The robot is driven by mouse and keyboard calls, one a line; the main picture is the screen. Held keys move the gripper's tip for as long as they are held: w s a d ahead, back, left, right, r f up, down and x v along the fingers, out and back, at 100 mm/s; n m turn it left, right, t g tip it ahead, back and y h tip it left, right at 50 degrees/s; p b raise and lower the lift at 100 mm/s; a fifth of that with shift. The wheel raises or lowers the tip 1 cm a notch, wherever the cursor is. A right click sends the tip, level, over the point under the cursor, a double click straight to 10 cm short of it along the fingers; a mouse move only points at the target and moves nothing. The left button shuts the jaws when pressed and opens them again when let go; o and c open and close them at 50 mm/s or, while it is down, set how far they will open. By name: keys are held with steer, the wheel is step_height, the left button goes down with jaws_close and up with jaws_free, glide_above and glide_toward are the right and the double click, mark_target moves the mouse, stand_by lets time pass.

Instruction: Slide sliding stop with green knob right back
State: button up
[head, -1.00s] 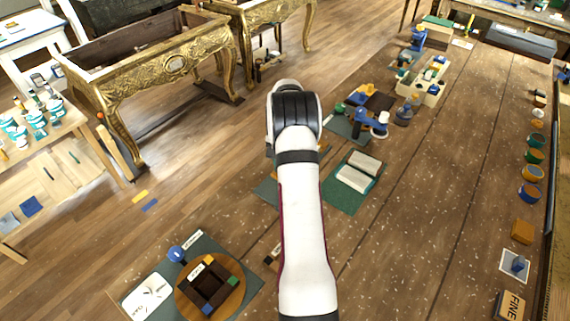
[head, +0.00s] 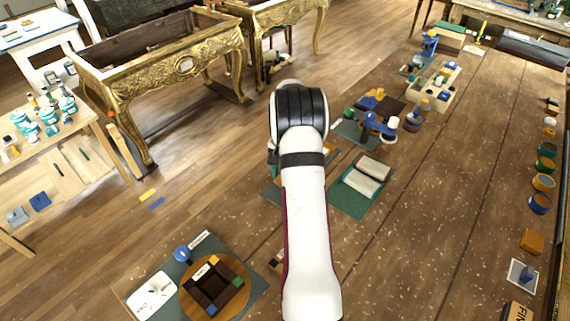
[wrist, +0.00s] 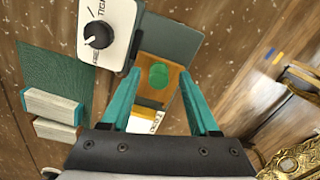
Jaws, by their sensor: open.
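In the wrist view, the sliding stop (wrist: 150,92) is an orange-brown wooden piece with a round green knob (wrist: 158,76) on top. It sits on a grey-green plate (wrist: 172,38), with a partly covered white label (wrist: 146,123) at its near end. My gripper (wrist: 159,75) is open, its teal fingers to the left and right of the knob in the picture. I see gaps on both sides of the knob; the height of the fingertips over it is hard to judge. In the head view, my arm hides the gripper and the knob.
A white panel with a black dial (wrist: 98,35) lies close left of the fingers in the wrist view. Left of it are a dark green mat (wrist: 55,70) and pale blocks (wrist: 52,107). The head view shows a round wooden board (head: 240,292) at front left and gilt tables behind.

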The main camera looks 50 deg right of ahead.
step_height(320, 180, up, 15)
steer(key=shift+r, duration=0.15)
steer(key=a+r+n, duration=0.1)
steer(key=a+r, duration=0.2)
steer(key=a, duration=0.4)
steer(key=a+r+n, duration=0.2)
steer(key=a, duration=0.6)
steer(key=s+a+r+n+y, duration=0.15)
steer(key=s+a, duration=0.25)
steer(key=a, duration=0.4)
steer(key=s+a+n, duration=0.2)
steer(key=s+a, duration=0.2)
steer(key=a, duration=0.3)
steer(key=s+a+f+n, duration=0.3)
steer(key=s+a, duration=0.6)
steer(key=s, duration=0.3)
steer(key=shift+s+f, duration=0.35)
steer(key=shift+f, duration=0.3)
